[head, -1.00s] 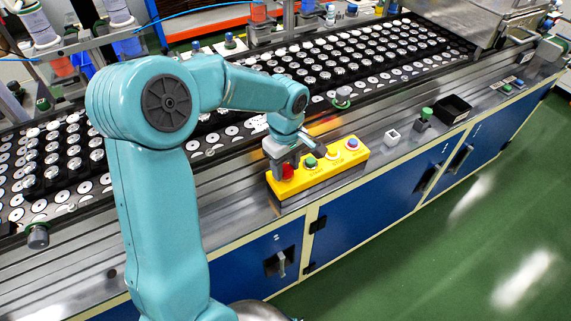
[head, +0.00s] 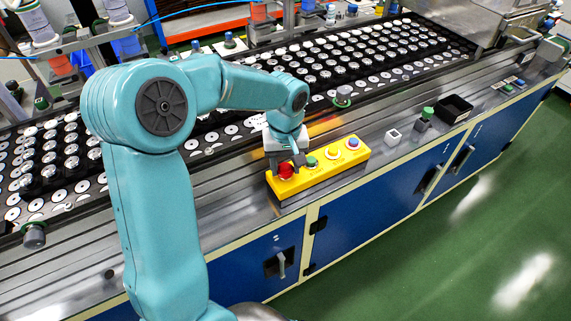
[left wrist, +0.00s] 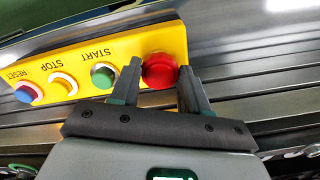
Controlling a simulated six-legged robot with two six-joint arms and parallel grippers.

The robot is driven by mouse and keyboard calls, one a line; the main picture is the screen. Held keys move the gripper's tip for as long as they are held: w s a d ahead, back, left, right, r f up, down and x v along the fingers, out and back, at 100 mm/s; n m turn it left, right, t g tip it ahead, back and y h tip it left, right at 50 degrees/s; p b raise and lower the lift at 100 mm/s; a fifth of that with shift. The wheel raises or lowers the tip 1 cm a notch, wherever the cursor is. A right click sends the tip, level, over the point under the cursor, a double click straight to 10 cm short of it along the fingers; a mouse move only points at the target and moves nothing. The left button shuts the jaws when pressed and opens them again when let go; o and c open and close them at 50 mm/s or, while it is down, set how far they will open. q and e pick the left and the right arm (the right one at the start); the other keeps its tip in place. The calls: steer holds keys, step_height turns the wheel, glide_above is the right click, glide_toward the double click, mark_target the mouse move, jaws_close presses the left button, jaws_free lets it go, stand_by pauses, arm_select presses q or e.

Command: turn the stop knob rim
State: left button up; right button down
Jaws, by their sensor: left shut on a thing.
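A red round stop knob (head: 286,171) sits at the near left end of a yellow control box (head: 318,177). My left gripper (head: 285,162) is over that end of the box. In the left wrist view the red knob (left wrist: 160,70) is between the tips of my two grey fingers (left wrist: 160,76). The fingers are shut on its rim, one on each side. The knob's top faces the camera and its far side shows past the fingertips. My right gripper is not in view.
The box also carries a green START button (left wrist: 103,76), a yellow-and-white button (left wrist: 64,84) and a blue RESET button (left wrist: 27,92). A conveyor (head: 350,60) with rows of round parts lies behind.

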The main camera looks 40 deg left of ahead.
arm_select(q)
steer(key=shift+m, duration=0.5)
steer(key=o, duration=1.1)
steer(key=shift+f, duration=0.1)
steer(key=shift+c, duration=0.2)
step_height(320, 180, up, 16)
steer(key=shift+r+p, duration=0.2)
steer(key=shift+p, duration=0.1)
